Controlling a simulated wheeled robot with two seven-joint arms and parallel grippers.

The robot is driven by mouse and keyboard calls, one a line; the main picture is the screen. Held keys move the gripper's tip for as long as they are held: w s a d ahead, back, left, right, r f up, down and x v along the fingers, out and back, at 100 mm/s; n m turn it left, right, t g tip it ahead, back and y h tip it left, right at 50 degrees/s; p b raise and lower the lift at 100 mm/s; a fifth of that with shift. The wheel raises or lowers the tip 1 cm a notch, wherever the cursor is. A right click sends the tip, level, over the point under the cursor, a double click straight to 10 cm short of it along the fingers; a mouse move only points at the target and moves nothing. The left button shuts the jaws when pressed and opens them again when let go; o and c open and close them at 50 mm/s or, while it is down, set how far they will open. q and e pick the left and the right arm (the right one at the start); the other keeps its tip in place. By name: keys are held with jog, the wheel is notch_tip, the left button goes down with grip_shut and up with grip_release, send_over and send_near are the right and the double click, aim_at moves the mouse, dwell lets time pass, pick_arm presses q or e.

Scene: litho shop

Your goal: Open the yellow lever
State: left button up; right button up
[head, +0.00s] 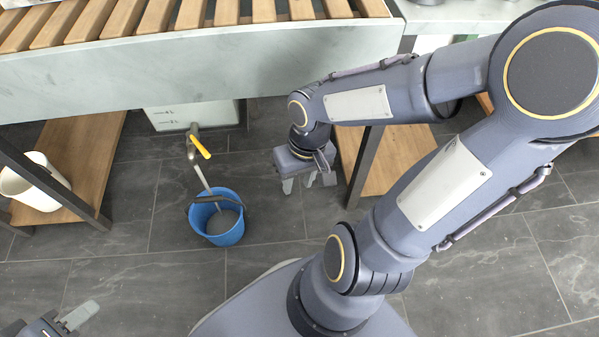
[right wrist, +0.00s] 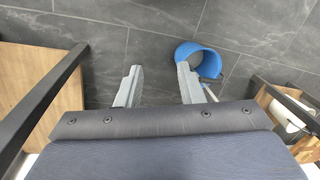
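The yellow lever (head: 201,147) sits on a grey tap or pipe (head: 193,135) under a white container (head: 185,118) in the head view. It slants down to the right. A blue bucket (head: 228,226) stands on the floor below it; it also shows in the right wrist view (right wrist: 184,52). My right gripper (head: 298,184) is open and empty, to the right of the lever and apart from it. Its two spread fingers show in the right wrist view (right wrist: 158,88), where I cannot make out the lever. My left gripper (head: 75,318) is partly cut off at the bottom left, away from the lever.
A counter with a slatted wooden top (head: 200,65) overhangs the container. A wooden shelf with dark legs (head: 75,160) stands at left, holding a white bucket (head: 35,180). Another wooden shelf (head: 395,160) is just right of my right gripper. Open tiled floor lies between.

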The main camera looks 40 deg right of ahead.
jog(key=shift+s+r+t, duration=0.2)
jog(key=shift+r+t, duration=0.1)
jog(key=shift+r, duration=0.65)
